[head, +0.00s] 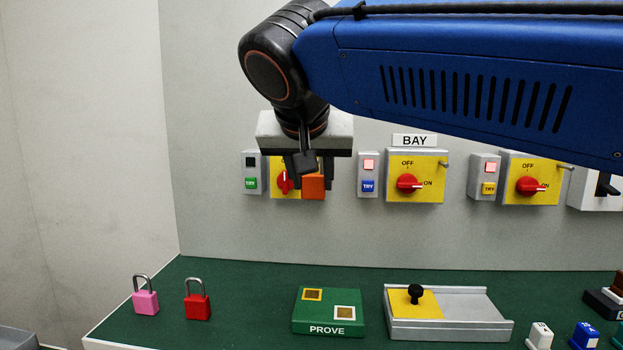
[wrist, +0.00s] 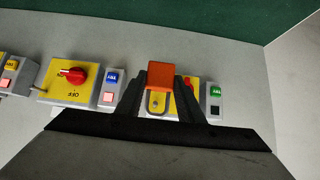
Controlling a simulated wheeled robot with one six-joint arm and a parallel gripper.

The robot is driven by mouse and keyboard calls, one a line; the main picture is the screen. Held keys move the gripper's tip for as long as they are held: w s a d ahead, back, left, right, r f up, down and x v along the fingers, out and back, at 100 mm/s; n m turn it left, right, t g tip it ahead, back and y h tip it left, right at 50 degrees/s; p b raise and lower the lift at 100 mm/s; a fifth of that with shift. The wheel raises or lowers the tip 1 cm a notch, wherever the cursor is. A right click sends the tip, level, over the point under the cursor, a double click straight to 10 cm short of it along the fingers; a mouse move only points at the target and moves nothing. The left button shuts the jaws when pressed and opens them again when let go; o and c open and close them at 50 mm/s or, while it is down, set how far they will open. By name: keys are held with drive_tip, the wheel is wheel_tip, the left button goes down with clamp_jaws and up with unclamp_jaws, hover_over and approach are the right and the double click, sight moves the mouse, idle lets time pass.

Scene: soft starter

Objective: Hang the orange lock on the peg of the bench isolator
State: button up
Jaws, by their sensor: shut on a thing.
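The orange lock (head: 314,187) is held in my gripper (head: 314,184), in front of the leftmost yellow isolator (head: 278,192) on the wall. In the wrist view the orange lock body (wrist: 161,73) sits between the fingertips (wrist: 161,80), its shackle pointing down the picture. My gripper is shut on it. The gripper and lock cover much of that isolator, its top and any label there, so I cannot read whether it is the bench one. I cannot tell whether the lock touches anything.
The isolator marked BAY (head: 416,190) has a small peg (head: 444,165) at its upper right. Another isolator (head: 530,192) is farther right. Below, the green bench holds a pink lock (head: 146,303), a red lock (head: 197,306), the PROVE block (head: 328,314) and a grey tray (head: 465,306).

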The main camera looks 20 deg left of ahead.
drive_tip(key=shift+w+a+f, duration=0.3)
drive_tip(key=shift+w+a, duration=0.05)
drive_tip(key=shift+w, duration=1.05)
drive_tip(key=shift+w+a+f, duration=0.3)
drive_tip(key=shift+w, duration=1.05)
drive_tip(key=shift+w+a+f, duration=0.3)
drive_tip(key=shift+w+a, duration=0.05)
drive_tip(key=shift+w, duration=1.05)
drive_tip(key=o, duration=1)
